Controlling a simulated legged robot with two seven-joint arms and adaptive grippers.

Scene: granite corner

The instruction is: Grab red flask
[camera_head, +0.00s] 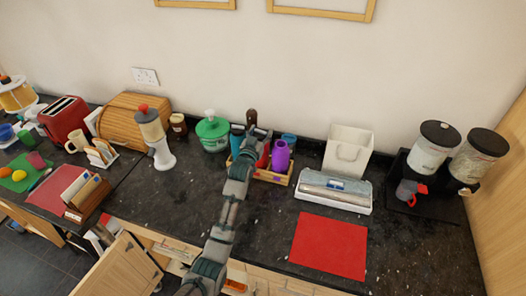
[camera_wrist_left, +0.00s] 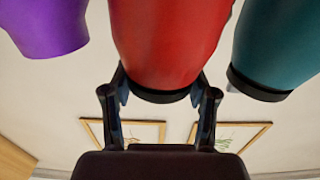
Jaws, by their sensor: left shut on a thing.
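The red flask (camera_head: 264,159) stands in a small wooden crate (camera_head: 272,179) on the dark counter, partly hidden by my left arm. In the left wrist view the red flask (camera_wrist_left: 170,40) fills the middle, with a black ring at its end. My left gripper (camera_head: 258,136) is at the flask, and its fingers (camera_wrist_left: 161,88) are shut on it, one at each side. A purple flask (camera_head: 280,156) is just right of it, and a teal flask (camera_head: 237,138) is to the left. My right gripper is not in view.
A white bin (camera_head: 348,150) and a foil box (camera_head: 334,190) stand to the right. A red mat (camera_head: 329,246) lies in front. Cereal dispensers (camera_head: 434,150) fill the right corner.

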